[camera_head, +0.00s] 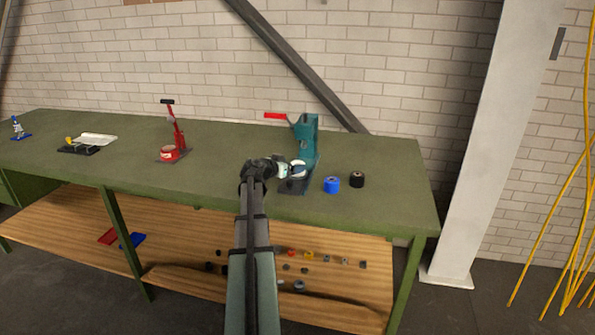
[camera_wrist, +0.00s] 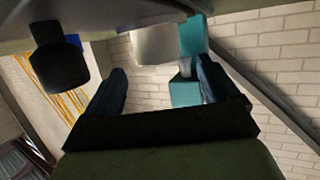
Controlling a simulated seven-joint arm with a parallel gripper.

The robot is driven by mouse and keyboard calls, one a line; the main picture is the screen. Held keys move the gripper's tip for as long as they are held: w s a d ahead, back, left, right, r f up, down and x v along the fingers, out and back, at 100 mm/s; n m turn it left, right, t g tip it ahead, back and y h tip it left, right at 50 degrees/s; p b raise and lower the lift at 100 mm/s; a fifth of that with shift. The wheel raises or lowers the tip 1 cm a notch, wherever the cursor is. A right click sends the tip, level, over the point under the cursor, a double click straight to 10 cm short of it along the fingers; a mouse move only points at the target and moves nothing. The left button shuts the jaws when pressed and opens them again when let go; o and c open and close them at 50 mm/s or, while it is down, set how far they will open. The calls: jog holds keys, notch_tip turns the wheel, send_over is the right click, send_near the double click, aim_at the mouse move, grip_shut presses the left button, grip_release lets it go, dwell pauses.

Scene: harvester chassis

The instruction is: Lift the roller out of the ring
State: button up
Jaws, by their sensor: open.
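A pale, whitish cylindrical part (camera_head: 299,168) sits at the foot of the teal press-like stand (camera_head: 307,140). I cannot tell whether it is the roller, the ring or both. My gripper (camera_head: 282,171) is at its left, over the bench. In the wrist view, the bench appears at the top and my two dark fingers (camera_wrist: 164,88) are apart. The pale cylinder (camera_wrist: 157,44) shows beyond and between them, with no finger visibly closed on it. A blue cylinder (camera_head: 331,185) and a black cylinder (camera_head: 357,179) stand right of the stand.
The green bench (camera_head: 225,150) has free room to the left. A red press (camera_head: 170,153) stands there, with a white-topped fixture (camera_head: 93,141) farther left. A red handle (camera_head: 275,116) sticks out from the teal stand. Several small parts lie on the wooden lower shelf (camera_head: 200,245).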

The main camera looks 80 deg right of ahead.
jog(key=shift+f+x, duration=0.1)
jog(key=shift+x, duration=1.2)
jog(key=shift+f+x, duration=0.15)
jog(key=shift+x, duration=1.2)
jog(key=shift+a, duration=0.15)
jog(key=c, duration=1.2)
jog(key=shift+r, duration=0.15)
